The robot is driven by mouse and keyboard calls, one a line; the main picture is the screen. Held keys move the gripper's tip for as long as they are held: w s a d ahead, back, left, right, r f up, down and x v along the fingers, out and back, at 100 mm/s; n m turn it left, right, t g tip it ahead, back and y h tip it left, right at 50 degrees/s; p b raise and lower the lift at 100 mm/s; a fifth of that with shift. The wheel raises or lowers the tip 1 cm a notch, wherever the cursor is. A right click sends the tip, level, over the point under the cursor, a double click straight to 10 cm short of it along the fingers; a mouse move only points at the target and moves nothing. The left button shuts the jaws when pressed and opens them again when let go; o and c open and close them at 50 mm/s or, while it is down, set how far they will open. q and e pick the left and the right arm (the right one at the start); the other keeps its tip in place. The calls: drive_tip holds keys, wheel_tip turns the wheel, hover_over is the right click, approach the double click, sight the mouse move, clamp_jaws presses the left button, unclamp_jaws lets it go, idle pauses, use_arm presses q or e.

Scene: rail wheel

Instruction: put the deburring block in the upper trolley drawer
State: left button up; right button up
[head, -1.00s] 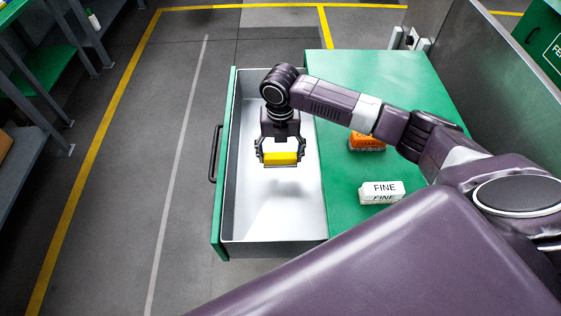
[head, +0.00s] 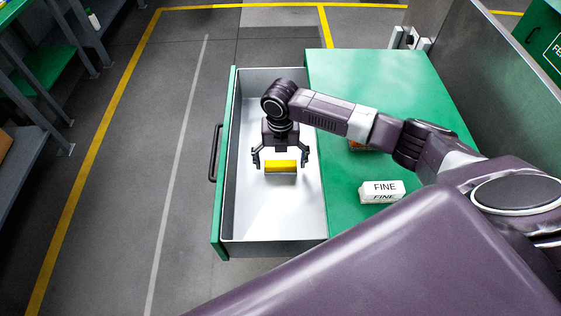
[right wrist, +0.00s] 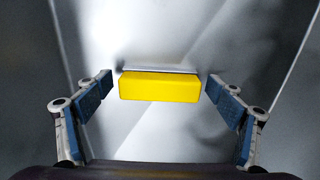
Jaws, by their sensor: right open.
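The deburring block, a yellow block (head: 282,166), is inside the open trolley drawer (head: 270,210), with bare drawer floor around it. My right gripper (head: 281,160) is in the drawer above the block, its fingers spread open to the left and right of it. In the right wrist view the yellow block (right wrist: 160,86) lies between the open fingertips (right wrist: 158,82), with a gap on each side. Whether it rests fully on the floor is hard to tell. My left gripper is not in view.
The green trolley top (head: 345,220) holds a white block marked FINE (head: 382,191) and an orange block (head: 355,146) mostly hidden behind my right arm. A dark handle (head: 216,153) is on the drawer front. Shelving (head: 40,70) stands at the far left; floor between is clear.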

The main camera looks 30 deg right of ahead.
sight(281, 161)
wheel_tip(281, 161, up, 12)
drive_tip(key=shift+r, duration=0.2)
idle(0.4)
idle(0.4)
